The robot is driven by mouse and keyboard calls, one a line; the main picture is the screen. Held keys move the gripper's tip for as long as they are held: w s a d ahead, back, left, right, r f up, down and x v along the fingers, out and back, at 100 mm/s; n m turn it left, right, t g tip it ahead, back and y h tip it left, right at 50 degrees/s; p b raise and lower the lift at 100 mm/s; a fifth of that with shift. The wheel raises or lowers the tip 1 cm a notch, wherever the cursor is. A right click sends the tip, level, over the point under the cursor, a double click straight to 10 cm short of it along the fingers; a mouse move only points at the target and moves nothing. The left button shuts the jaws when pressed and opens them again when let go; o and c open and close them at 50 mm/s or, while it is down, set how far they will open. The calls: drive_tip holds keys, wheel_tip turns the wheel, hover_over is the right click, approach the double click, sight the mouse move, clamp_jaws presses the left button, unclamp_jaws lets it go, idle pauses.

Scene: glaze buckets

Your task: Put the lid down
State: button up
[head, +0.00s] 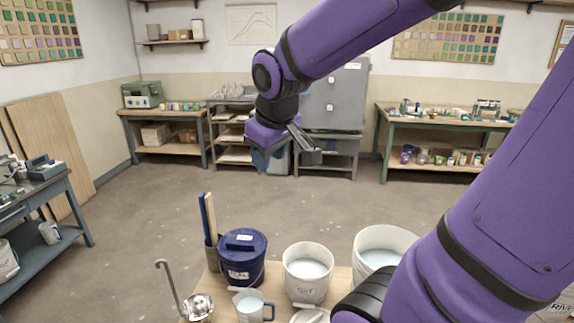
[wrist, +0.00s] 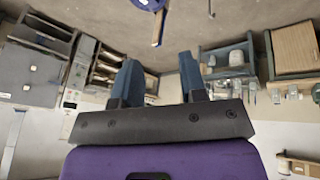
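A dark blue bucket (head: 240,268) stands upright on the wooden table with a blue lid (head: 242,243) on top. A pale round lid-like piece (head: 310,316) lies at the bottom edge of the head view, mostly cut off. Two white buckets, one in the middle (head: 307,278) and one at right (head: 381,250), stand open with pale glaze inside. My gripper (head: 290,160) is raised in the air, well above and beyond the buckets. In the wrist view its two fingers (wrist: 160,78) are apart with nothing between them.
A ladle (head: 192,303), a pitcher (head: 251,306) and a holder with upright sticks (head: 210,235) crowd the table's left side. My arm hides the table's right part. Bare floor (head: 290,200) lies beyond the table; shelves and benches line the walls.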

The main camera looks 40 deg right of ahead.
drive_tip(key=s+a+r+m+y, duration=0.1)
drive_tip(key=s+a+r, duration=0.2)
drive_tip(key=s, duration=0.8)
drive_tip(key=a, duration=0.2)
drive_tip(key=shift+s+a+m+t+y, duration=0.3)
drive_tip(key=shift+a+m, duration=0.05)
drive_tip(key=shift+m, duration=0.05)
